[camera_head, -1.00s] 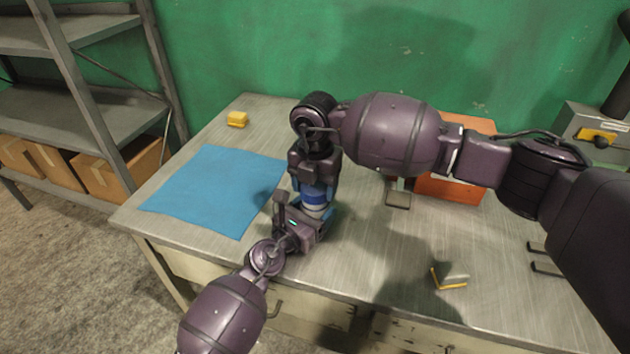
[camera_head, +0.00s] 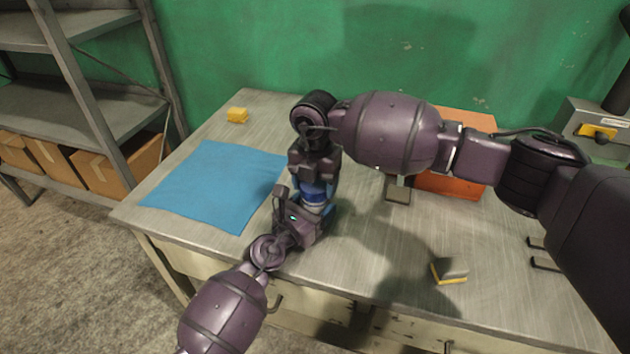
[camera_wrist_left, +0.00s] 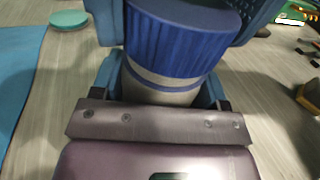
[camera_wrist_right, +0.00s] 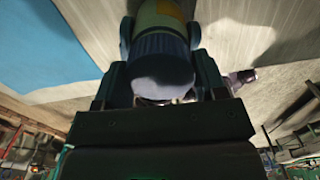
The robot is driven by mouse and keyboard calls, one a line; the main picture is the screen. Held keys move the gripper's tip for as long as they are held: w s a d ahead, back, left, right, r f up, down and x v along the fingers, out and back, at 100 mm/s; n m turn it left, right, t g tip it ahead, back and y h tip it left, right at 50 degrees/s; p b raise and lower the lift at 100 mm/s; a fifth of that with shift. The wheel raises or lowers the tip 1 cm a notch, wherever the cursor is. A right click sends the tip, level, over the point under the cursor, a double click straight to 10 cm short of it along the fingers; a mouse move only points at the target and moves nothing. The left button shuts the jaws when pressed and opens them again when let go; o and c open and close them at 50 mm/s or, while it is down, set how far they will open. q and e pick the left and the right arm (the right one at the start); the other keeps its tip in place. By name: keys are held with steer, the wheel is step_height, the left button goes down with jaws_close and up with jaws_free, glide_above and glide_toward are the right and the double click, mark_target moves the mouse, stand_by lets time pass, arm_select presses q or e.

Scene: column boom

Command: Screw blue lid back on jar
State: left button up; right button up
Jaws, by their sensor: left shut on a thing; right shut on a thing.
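The jar (camera_wrist_left: 160,93) is pale grey and stands upright, mostly hidden by my grippers in the head view. The ribbed blue lid (camera_wrist_left: 180,45) sits at its top, level as far as I can see; how far its thread engages is hidden. My left gripper (camera_head: 309,216) is shut around the jar body from the near side. My right gripper (camera_head: 314,180) points down from above and is shut on the lid. In the right wrist view the lid (camera_wrist_right: 163,62) lies between my blue fingers, with a yellow patch on the jar (camera_wrist_right: 158,12) beyond.
A blue mat (camera_head: 215,185) lies to the left, with a yellow block (camera_head: 237,115) behind it. A teal disc (camera_wrist_left: 68,19) shows in the left wrist view. An orange box (camera_head: 450,180) stands behind my right arm. A grey-and-yellow sponge (camera_head: 450,270) lies at the front right.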

steer(key=shift+f, duration=0.15)
arm_select(q)
steer(key=c, duration=0.5)
steer(key=shift+o, duration=0.2)
arm_select(e)
steer(key=m, duration=0.4)
steer(key=shift+m, duration=0.4)
steer(key=m, duration=1)
steer(key=a+m, duration=0.1)
steer(key=m, duration=0.2)
steer(key=shift+a, duration=0.2)
arm_select(q)
steer(key=shift+s+d+f, duration=0.1)
steer(key=shift+d+f, duration=0.05)
arm_select(e)
steer(key=m, duration=0.3)
steer(key=shift+w+d+r+m, duration=0.1)
steer(key=shift+d+r+m, duration=0.1)
steer(key=shift+m, duration=0.1)
steer(key=shift+d+f+m, duration=0.15)
steer(key=shift+d+m, duration=0.2)
steer(key=shift+m, duration=0.25)
